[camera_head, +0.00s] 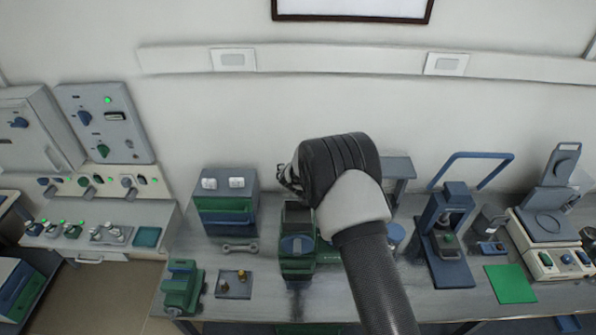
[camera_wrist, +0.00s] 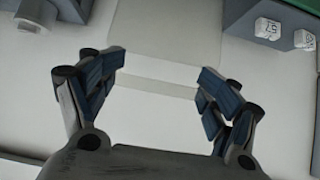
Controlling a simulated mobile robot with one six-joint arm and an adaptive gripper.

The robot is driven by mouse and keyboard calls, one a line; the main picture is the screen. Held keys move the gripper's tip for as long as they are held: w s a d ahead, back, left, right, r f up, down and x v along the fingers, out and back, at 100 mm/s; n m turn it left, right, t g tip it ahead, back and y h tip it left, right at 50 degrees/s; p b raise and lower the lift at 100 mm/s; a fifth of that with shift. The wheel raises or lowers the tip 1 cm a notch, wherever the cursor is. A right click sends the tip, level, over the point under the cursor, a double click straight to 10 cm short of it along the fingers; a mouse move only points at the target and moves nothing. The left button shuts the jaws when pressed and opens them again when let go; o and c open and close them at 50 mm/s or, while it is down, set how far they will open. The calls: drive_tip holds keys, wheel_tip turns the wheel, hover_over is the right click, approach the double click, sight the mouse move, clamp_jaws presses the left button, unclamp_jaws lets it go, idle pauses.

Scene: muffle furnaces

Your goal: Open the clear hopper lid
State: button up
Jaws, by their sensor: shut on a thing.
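The clear hopper lid (camera_wrist: 165,40) shows in the wrist view as a pale, see-through panel with a lighter edge strip. My gripper (camera_wrist: 162,78) has its blue-padded fingers on either side of this panel and is shut on it, with the fingers well apart. In the head view my gripper (camera_head: 288,178) is above the green and dark machine (camera_head: 297,262), mostly hidden behind my wrist. The machine has a dark block on top and a blue round part in front. The lid cannot be made out in the head view.
A grey and green box (camera_head: 225,215) stands left of the machine, with a wrench (camera_head: 240,248) in front. A small tray (camera_head: 233,286) and green vise (camera_head: 181,288) sit at the front left. A blue press (camera_head: 447,245) and green mat (camera_head: 510,284) are on the right.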

drive_tip(key=shift+w+r, duration=0.35)
drive_tip(key=shift+r, duration=0.2)
drive_tip(key=o, duration=1.3)
drive_tip(key=shift+o, duration=1.3)
drive_tip(key=shift+s+f, duration=0.1)
drive_tip(key=shift+s, duration=0.2)
drive_tip(key=shift+f, duration=0.15)
drive_tip(key=shift+w, duration=0.1)
drive_tip(key=v, duration=1.2)
